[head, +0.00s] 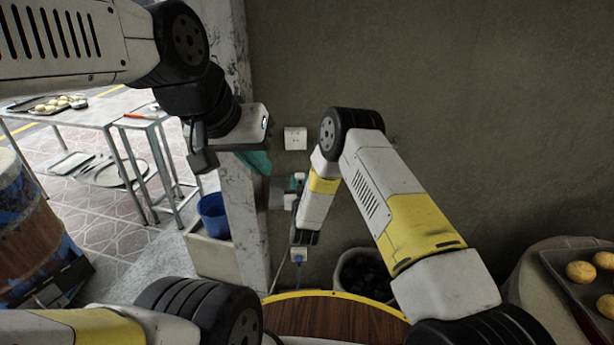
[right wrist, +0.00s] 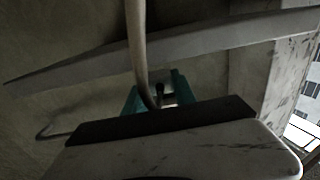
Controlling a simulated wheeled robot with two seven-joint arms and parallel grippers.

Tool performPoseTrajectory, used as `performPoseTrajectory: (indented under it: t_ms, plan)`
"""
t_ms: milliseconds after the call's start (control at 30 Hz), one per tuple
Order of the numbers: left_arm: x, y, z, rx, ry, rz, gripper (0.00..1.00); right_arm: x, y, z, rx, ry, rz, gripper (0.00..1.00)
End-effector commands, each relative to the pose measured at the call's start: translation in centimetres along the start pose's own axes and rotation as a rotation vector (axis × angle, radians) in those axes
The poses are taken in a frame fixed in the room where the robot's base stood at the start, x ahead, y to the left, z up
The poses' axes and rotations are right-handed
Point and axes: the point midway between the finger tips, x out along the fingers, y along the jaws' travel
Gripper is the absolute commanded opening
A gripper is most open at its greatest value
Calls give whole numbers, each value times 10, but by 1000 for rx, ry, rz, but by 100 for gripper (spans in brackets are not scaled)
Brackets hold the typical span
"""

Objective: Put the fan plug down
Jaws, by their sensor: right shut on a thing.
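My right gripper (right wrist: 158,93) shows its teal fingers in the right wrist view, shut on a small dark plug (right wrist: 165,91), partly hidden by the hand. A grey cable (right wrist: 137,45) runs up from between the fingers. In the head view this gripper (head: 297,182) is small, close to the wall and partly covered by my forearm. My left gripper (head: 256,161) hangs beside the concrete pillar with teal fingers; their gap is not clear.
A white wall socket (head: 295,138) is above the right gripper. A blue plug (head: 299,254) with a cable is low on the wall. A blue bucket (head: 213,216) stands left of the pillar (head: 240,70). A round wooden top (head: 335,318) is in front; a tray (head: 590,300) is right.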

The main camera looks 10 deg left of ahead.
Motion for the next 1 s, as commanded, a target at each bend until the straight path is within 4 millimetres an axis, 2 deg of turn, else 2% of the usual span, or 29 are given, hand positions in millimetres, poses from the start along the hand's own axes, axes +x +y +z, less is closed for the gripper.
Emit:
performPoseTrajectory:
  t_ms: [33, 133, 867, 900, 1000]
  plan:
    - [0, 0, 0, 0, 0, 0, 0, -1, 0, 11, -1, -3, 0, 0]
    - [0, 0, 0, 0, 0, 0, 0, 0, 0, 22, 0, 0, 0, 0]
    - [0, 0, 0, 0, 0, 0, 0, 0, 0, 34, 1, 2, 0, 0]
    - [0, 0, 0, 0, 0, 0, 0, 0, 0, 34, 1, 1, 0, 34]
    - [0, 0, 0, 0, 0, 0, 0, -1, 0, 34, 1, 1, 0, 53]
